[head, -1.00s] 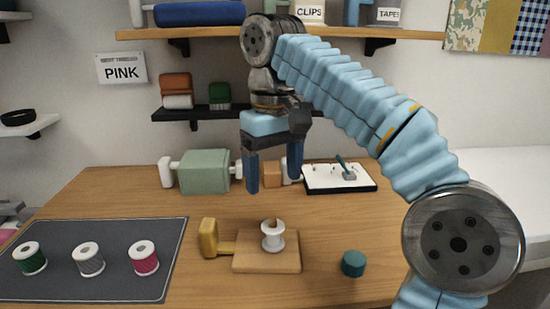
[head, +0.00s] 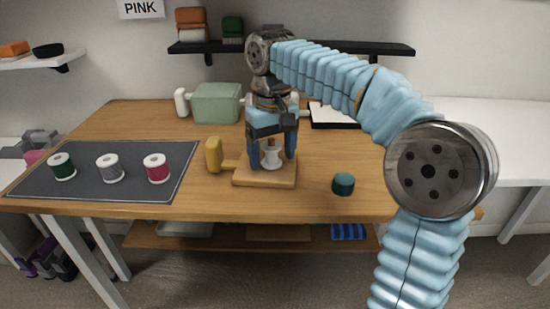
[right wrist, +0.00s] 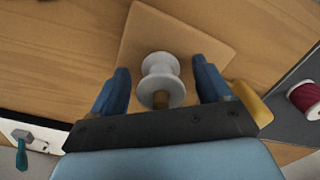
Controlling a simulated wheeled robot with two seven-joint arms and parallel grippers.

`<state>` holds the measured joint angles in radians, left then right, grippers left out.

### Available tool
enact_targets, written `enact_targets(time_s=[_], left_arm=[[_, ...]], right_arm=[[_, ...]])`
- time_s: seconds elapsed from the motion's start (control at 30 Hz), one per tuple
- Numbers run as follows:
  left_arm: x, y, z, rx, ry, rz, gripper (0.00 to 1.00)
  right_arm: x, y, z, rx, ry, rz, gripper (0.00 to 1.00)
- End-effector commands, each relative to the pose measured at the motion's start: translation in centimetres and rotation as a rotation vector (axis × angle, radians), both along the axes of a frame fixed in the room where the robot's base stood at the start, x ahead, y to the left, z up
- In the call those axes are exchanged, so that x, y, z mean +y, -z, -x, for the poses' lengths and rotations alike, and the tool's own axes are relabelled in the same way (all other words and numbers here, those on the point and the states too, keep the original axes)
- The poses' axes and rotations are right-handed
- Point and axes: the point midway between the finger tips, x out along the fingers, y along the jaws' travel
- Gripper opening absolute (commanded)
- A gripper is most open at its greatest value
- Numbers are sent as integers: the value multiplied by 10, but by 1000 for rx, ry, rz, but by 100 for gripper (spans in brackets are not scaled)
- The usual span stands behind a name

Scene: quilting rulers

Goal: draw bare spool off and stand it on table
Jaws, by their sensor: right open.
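The bare white spool (head: 271,156) stands upright on the wooden base (head: 250,178) of a small holder on the table. In the right wrist view the spool (right wrist: 161,80) shows a brown peg end (right wrist: 161,99) at its top. My right gripper (head: 272,163) points down over it, with one blue finger on each side. In the right wrist view its fingers (right wrist: 161,84) are open, with a gap between each finger and the spool. My left gripper is in neither view.
A teal cap (head: 343,184) lies to the right. A dark mat (head: 125,190) holds green, grey and red spools at left. Bare tabletop lies between the base and the cap.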

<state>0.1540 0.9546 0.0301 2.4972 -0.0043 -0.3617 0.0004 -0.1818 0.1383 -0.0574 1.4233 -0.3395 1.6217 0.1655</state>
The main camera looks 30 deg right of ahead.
Motion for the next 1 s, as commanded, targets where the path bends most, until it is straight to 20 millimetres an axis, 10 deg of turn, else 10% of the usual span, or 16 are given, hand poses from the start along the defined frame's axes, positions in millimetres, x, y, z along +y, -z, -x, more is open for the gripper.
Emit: enact_targets(time_s=[0.23,0.6,0.63,0.83,1.0], left_arm=[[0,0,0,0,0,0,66],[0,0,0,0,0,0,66],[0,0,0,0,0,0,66],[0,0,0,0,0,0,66],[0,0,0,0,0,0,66]], right_arm=[[0,0,0,0,0,0,76],[0,0,0,0,0,0,20],[0,0,0,0,0,0,46],[0,0,0,0,0,0,15],[0,-3,0,-1,0,0,12]])
